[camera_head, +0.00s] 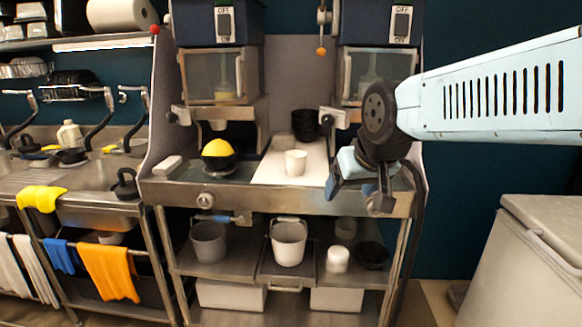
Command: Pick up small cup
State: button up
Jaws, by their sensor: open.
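A small white cup (296,163) stands upright on a white board (262,173) on the steel counter. Black cups (305,125) stand behind it at the back of the board, with a greyish translucent container (283,142) beside them. My gripper (358,196) is open and empty at the right front of the counter. It is to the right of the white cup and apart from it, pointing down. My arm comes in from the right and hides part of the right-hand machine.
Two dispensing machines (213,75) stand over the counter. A black bowl with a yellow heap (219,154) sits left of the board. Buckets (288,243) and tubs fill the shelf below. A sink (95,205) is at left, a grey chest (535,250) at right.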

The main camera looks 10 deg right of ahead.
jog(key=o, duration=0.4)
jog(key=w+f+t, duration=0.1)
jog(key=w, duration=0.5)
jog(key=w+f+t, duration=0.1)
jog(key=w+t, duration=0.1)
jog(key=w, duration=0.4)
jog(key=w+f+t, duration=0.1)
jog(key=w+f, duration=0.1)
jog(key=w, duration=0.4)
jog(key=shift+d+f+m+t, duration=0.1)
jog(key=shift+d+m+t, duration=0.2)
jog(key=shift+d+t, duration=0.1)
jog(key=shift+o, duration=0.2)
jog(key=t, duration=0.6)
send_near(299, 159)
jog(key=shift+n, duration=0.4)
jog(key=w, duration=1.1)
jog(key=shift+w+a+f, duration=0.1)
jog(key=shift+w+a, duration=0.05)
jog(key=shift+w, duration=0.05)
